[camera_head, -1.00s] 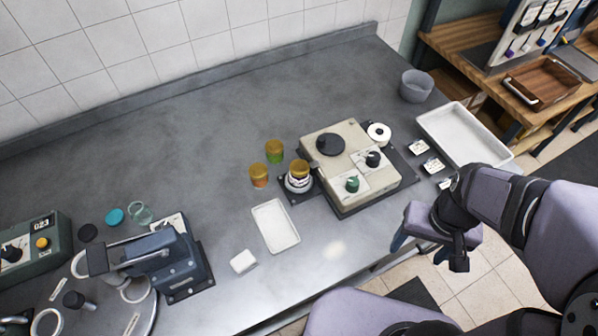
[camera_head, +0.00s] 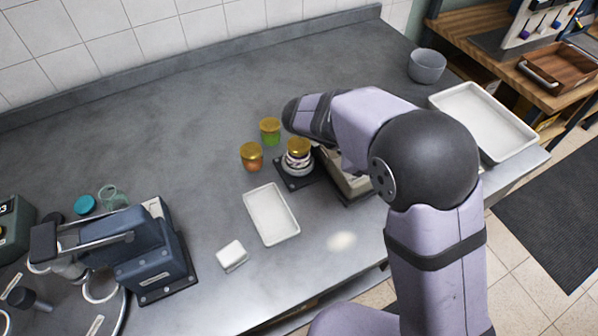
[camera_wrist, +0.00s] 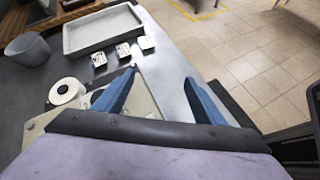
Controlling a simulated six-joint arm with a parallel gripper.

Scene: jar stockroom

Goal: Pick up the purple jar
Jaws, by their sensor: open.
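No jar plainly shows purple. On the counter in the head view stand an orange jar (camera_head: 251,157) and a green jar (camera_head: 270,132), both with gold lids. A third gold-lidded jar (camera_head: 298,148) sits upright on a small dark stand (camera_head: 291,183); its content colour is hard to tell. My gripper (camera_wrist: 160,77) shows in the wrist view with its two blue fingers apart and nothing between them, above the counter's front edge. In the head view my arm hides the gripper. No jar shows in the wrist view.
A beige machine (camera_head: 350,187) is mostly hidden behind my arm, right of the jars. A white tray (camera_head: 272,215) and white block (camera_head: 232,255) lie in front. A large white tray (camera_head: 485,120) and grey bowl (camera_head: 427,66) stand at right. The back counter is clear.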

